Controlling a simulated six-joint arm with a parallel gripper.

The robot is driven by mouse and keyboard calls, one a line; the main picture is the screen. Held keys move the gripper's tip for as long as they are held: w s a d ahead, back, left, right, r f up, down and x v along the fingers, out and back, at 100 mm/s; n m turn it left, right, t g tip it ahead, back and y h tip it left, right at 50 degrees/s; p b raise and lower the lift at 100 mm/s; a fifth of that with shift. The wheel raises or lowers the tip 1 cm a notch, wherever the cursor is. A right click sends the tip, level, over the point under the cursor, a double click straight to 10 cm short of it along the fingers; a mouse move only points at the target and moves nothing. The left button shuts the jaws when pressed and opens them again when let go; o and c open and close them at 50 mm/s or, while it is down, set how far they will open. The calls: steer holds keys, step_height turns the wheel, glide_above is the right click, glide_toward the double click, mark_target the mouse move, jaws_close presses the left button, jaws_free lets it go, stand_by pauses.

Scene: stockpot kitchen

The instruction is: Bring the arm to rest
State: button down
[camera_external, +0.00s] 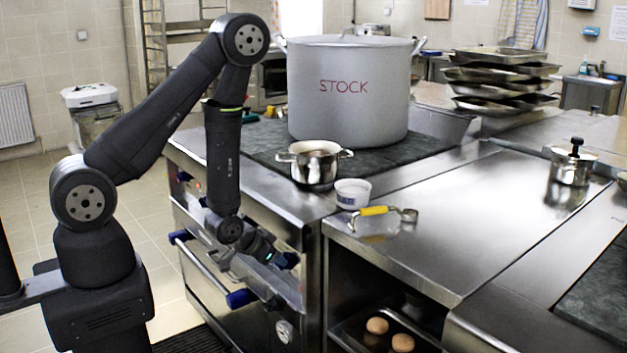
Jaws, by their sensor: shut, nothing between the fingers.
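My arm is bent at the elbow, with its forearm hanging down in front of the stove (262,163). My gripper (272,292) hangs low beside the oven front, below the counter top. Its fingers are shut with nothing between them. It is apart from the pots and utensils on the counter. Whether it touches the oven front cannot be told from this view.
A large stockpot (348,105) and a small steel pot (315,167) stand on the stove. A white bowl (352,193) and a yellow-handled scoop (378,211) are near the counter edge. Oven handles (241,299) jut out near my gripper. Open floor (165,265) lies left.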

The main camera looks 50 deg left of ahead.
steer(key=shift+a+f, duration=0.85)
steer(key=shift+a, duration=0.2)
